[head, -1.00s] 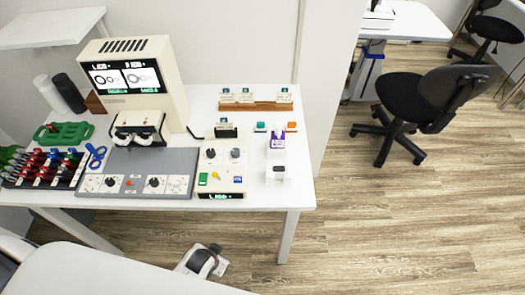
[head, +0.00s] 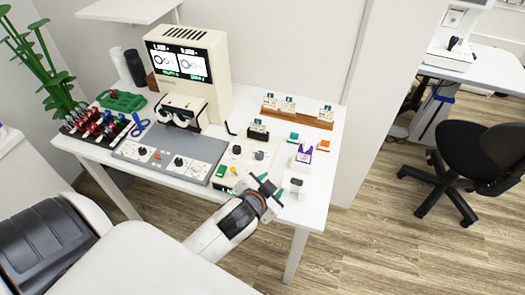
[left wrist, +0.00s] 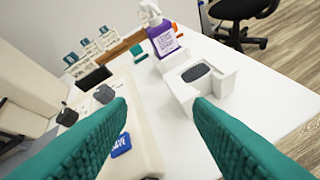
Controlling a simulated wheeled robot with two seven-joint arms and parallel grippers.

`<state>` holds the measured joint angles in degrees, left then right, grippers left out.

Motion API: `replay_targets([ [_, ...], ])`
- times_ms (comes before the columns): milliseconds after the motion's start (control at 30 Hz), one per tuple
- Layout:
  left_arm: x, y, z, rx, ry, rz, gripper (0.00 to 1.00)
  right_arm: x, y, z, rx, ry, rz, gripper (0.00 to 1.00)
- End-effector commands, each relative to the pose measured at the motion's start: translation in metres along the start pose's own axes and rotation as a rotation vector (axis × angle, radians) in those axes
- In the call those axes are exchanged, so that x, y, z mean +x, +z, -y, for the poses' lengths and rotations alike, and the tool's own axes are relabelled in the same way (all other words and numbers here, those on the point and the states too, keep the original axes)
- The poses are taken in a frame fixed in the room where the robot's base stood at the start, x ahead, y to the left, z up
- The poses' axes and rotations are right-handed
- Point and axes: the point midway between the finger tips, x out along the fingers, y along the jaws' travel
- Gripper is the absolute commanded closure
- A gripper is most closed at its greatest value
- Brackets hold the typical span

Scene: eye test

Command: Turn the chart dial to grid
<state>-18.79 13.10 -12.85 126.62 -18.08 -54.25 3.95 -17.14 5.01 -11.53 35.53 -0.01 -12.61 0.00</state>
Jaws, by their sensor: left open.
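The cream control box (head: 230,178) on the white table carries two dark knobs, a left one (head: 237,150) and a right one (head: 259,155). In the left wrist view the knobs show at the left, one (left wrist: 67,117) farther left and one (left wrist: 103,94) nearer the middle. I cannot read their labels, so I cannot tell which is the chart dial. My left gripper (head: 268,186) is open and empty over the box's front right corner, apart from both knobs. My right gripper is out of view.
A grey panel (head: 200,150) with several dials lies left of the box, before a cream viewer (head: 215,65). A purple-labelled spray bottle (head: 303,154) and a white holder (head: 295,188) stand at the right. A wooden card rack (head: 300,116) is behind.

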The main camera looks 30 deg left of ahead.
Motion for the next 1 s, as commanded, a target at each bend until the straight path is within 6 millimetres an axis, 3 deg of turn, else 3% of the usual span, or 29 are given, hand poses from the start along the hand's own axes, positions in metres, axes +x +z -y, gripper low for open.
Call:
replay_targets([
  [167,0.011,0.061,-0.015,0.106,0.076,0.242,0.53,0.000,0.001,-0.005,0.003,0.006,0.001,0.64],
  [367,0.001,0.163,-0.020,0.347,0.162,0.675,0.53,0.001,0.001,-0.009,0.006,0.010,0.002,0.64],
  [500,-0.027,0.233,0.006,0.660,0.166,1.063,0.53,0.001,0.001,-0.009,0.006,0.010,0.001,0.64],
  [600,-0.044,0.254,0.036,0.929,0.112,1.292,0.53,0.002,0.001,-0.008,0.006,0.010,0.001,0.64],
  [700,-0.049,0.251,0.063,1.233,0.008,1.457,0.53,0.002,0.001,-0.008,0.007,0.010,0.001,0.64],
  [833,-0.034,0.220,0.078,1.659,-0.207,1.538,0.53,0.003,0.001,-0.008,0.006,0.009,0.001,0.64],
  [933,-0.008,0.185,0.062,1.984,-0.430,1.471,0.53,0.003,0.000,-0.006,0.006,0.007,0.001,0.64],
  [1000,0.011,0.160,0.035,2.192,-0.606,1.349,0.53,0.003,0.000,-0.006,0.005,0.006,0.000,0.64],
])
